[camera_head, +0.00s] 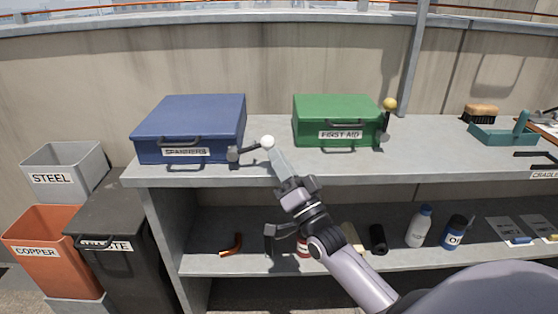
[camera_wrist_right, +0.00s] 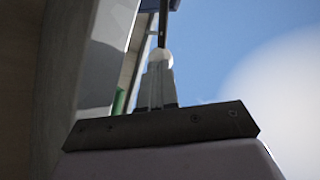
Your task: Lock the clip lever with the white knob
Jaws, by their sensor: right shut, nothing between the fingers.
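The clip lever (camera_head: 249,150) sticks out from the front right corner of the blue box (camera_head: 190,118) labelled SPANNERS, at the left of the shelf top. Its white knob (camera_head: 268,141) is at the lever's right end. My right gripper (camera_head: 275,152) is shut and empty, its tips right at the knob; I cannot tell whether they touch. In the right wrist view the shut fingers (camera_wrist_right: 158,88) point up, with a rounded white shape, likely the knob (camera_wrist_right: 160,54), at their tips. My left gripper is not in view.
A green FIRST AID box (camera_head: 335,108) with a yellow-knobbed lever (camera_head: 389,105) stands to the right. A brush (camera_head: 480,113) and teal tray (camera_head: 500,134) lie farther right. Bottles (camera_head: 419,226) stand on the lower shelf. Bins (camera_head: 65,170) stand at left. The shelf top between the boxes is mostly clear.

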